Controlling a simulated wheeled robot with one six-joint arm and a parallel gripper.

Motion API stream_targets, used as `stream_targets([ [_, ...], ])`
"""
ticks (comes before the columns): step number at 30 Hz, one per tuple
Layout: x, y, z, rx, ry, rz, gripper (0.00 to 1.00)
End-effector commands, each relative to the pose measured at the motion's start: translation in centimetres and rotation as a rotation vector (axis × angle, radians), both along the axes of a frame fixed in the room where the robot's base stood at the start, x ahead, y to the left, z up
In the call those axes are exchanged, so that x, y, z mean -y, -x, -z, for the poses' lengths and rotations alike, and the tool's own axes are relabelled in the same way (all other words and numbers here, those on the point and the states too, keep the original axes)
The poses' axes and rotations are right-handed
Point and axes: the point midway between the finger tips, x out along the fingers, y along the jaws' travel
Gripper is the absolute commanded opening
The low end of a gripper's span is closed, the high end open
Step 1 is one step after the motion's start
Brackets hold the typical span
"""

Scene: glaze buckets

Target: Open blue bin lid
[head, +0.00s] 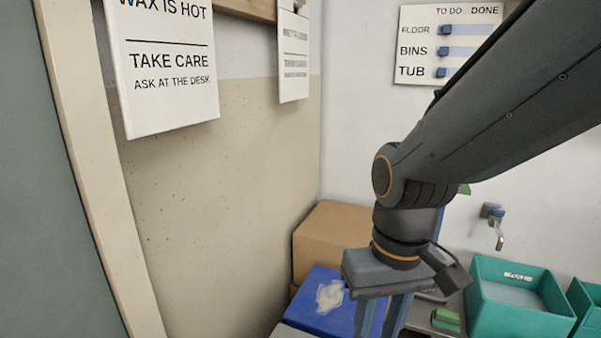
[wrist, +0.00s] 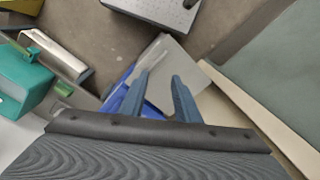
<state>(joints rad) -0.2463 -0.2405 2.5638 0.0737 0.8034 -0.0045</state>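A blue lid-like top (head: 312,307) with a pale smear shows low in the head view, beside the tan wall. It looks closed and flat, but its front is cut off by the frame edge. In the wrist view a strip of blue (wrist: 116,99) shows beside the left finger, next to a pale grey panel. My gripper (head: 382,318) points down just right of the blue top in the head view. In the wrist view its two blue fingers (wrist: 160,76) stand apart with nothing between them. Whether they touch the blue top cannot be told.
A brown cardboard box (head: 328,240) stands behind the blue top. A teal tub (head: 520,318) is at the right, with a green block (head: 446,318) beside it. A tap (head: 497,225) juts from the wall. A hanging sign (head: 165,110) and pale post (head: 95,190) are left.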

Motion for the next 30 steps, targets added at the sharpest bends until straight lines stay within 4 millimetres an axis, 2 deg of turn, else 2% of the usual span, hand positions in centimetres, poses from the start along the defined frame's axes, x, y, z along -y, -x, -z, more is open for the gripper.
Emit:
stream_targets([
  [1,0.3,0.1,-0.7,-0.003,0.003,0.009,0.29],
  [11,2.2,-0.2,-2.9,-0.004,0.018,0.068,0.29],
  [21,5.9,0.0,-6.5,-0.01,0.041,0.164,0.29],
  [30,7.8,0.1,-7.5,-0.009,0.05,0.206,0.29],
])
